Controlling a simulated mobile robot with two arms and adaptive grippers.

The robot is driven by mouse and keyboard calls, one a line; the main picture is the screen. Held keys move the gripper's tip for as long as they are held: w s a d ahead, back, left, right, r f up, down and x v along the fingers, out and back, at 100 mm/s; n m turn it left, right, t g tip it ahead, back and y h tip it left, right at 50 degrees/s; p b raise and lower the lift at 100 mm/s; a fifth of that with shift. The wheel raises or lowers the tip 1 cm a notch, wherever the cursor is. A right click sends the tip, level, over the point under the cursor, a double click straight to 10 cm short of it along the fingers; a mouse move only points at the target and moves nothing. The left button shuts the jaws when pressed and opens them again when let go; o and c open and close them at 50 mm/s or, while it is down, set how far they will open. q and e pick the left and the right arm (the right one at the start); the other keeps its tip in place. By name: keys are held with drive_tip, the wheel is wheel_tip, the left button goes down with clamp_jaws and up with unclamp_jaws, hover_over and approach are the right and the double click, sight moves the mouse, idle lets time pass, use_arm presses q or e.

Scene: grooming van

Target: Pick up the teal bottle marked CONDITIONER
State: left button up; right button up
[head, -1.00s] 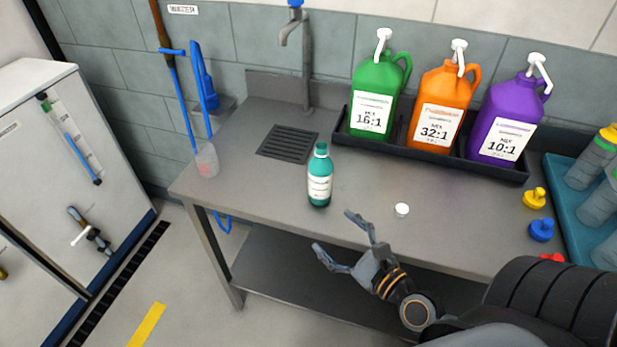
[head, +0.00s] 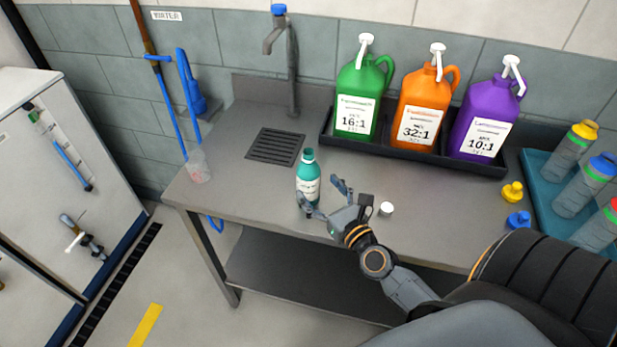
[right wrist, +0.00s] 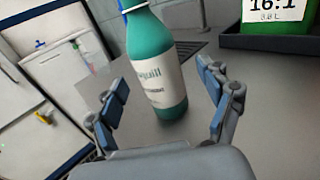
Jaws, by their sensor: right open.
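The teal bottle (head: 308,172) with a white label stands upright on the steel bench, left of the middle. Its label print is too small to read in the head view and only partly legible in the right wrist view (right wrist: 153,75). My right gripper (head: 322,198) is open just in front of the bottle, its fingers spread on either side of the near space. In the right wrist view the bottle is between and beyond the open fingertips (right wrist: 165,95). The gripper is not closed on it. My left gripper is not in view.
A white cap (head: 386,209) lies right of my gripper. Green (head: 357,95), orange (head: 424,100) and purple (head: 486,112) jugs stand in a black tray behind. A clear cup (head: 198,166) stands at the left edge; a drain grate (head: 275,146) lies behind the bottle. Capped bottles fill a teal tray (head: 541,178) at right.

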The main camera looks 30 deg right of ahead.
sight(314, 184)
drive_tip(key=w, duration=0.1)
drive_tip(key=w+p, duration=0.1)
drive_tip(key=w, duration=0.2)
drive_tip(key=shift+a+r, duration=0.1)
drive_tip(key=shift+r, duration=0.25)
drive_tip(key=shift+w+f, duration=0.15)
drive_tip(key=shift+w, duration=0.2)
drive_tip(key=shift+s, duration=0.1)
drive_tip(key=shift+c, duration=0.2)
drive_tip(key=c, duration=1.3)
drive_tip(key=shift+p, duration=0.3)
drive_tip(key=shift+c, duration=0.2)
